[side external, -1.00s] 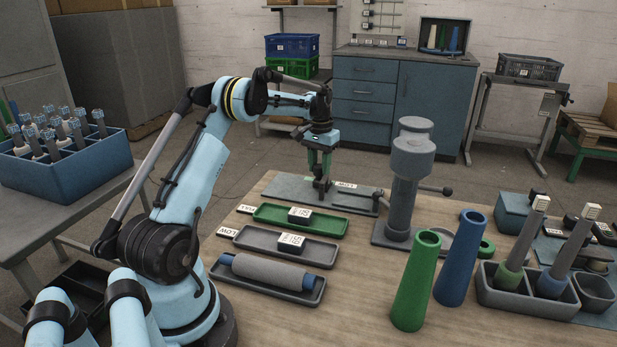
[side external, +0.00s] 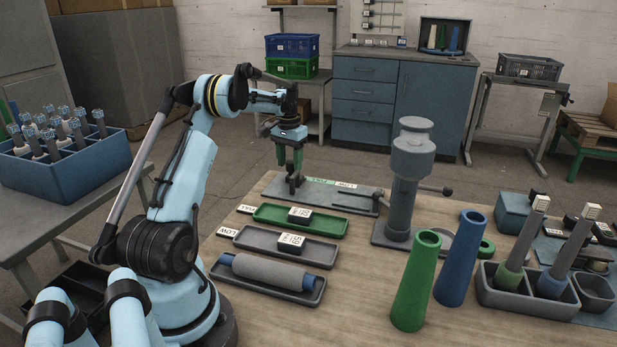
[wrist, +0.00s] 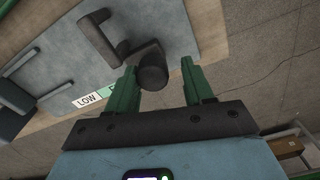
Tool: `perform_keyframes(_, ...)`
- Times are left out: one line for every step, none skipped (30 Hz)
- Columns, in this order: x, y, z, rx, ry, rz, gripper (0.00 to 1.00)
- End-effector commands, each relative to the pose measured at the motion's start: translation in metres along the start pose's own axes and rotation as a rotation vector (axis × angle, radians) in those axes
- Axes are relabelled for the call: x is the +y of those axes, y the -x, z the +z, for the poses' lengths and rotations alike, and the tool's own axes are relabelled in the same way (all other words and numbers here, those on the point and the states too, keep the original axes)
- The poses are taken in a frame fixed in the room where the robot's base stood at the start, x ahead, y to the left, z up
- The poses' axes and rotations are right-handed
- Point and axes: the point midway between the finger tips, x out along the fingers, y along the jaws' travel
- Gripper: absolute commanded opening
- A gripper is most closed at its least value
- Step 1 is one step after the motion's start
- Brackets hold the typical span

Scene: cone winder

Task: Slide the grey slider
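The grey slider shows in the side view as a small grey knob (side external: 295,184) near the left end of a flat grey plate (side external: 345,199). In the wrist view the slider's dark round knob (wrist: 152,72) stands between my green fingers. My gripper (side external: 290,168) points down over it; it also shows in the wrist view (wrist: 160,75). The fingers are apart. The left finger is close to the knob, and a gap shows between the knob and the right finger. Contact cannot be told. A LOW label (wrist: 88,99) and part of a green label lie beside the slider.
A grey post (side external: 408,175) with a side lever stands right of the plate. A green tray (side external: 270,222) and a grey tray with a roll (side external: 280,270) lie in front. Green (side external: 415,285) and blue (side external: 460,260) cones stand front right. The floor lies beyond the table's edge.

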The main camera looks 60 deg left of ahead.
Motion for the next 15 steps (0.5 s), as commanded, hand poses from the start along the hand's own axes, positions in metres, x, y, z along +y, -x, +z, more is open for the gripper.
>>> perform_keyframes(0.0,0.0,0.0,-0.001,0.0,0.0,0.59)
perform_keyframes(0.001,0.0,0.0,-0.001,0.0,0.001,0.6)
perform_keyframes(0.001,0.0,0.0,-0.002,0.0,0.002,0.6)
perform_keyframes(0.001,0.0,0.0,-0.002,0.0,0.002,0.6)
perform_keyframes(0.001,0.0,0.0,-0.002,-0.001,0.003,0.6)
perform_keyframes(0.002,0.0,0.0,-0.002,-0.001,0.003,0.6)
perform_keyframes(0.002,0.0,0.0,-0.002,-0.001,0.004,0.6)
perform_keyframes(0.002,0.0,0.0,-0.003,-0.001,0.004,0.6)
perform_keyframes(0.002,0.0,0.0,-0.003,-0.001,0.004,0.6)
perform_keyframes(0.003,0.001,0.0,-0.003,-0.001,0.004,0.6)
perform_keyframes(0.003,0.001,0.0,-0.003,-0.002,0.005,0.6)
perform_keyframes(0.003,0.004,0.0,-0.003,-0.002,0.005,0.6)
perform_keyframes(0.003,0.006,0.0,-0.003,-0.002,0.005,0.6)
perform_keyframes(0.003,0.009,0.0,-0.003,-0.002,0.005,0.6)
perform_keyframes(0.003,0.014,0.0,-0.003,-0.002,0.005,0.6)
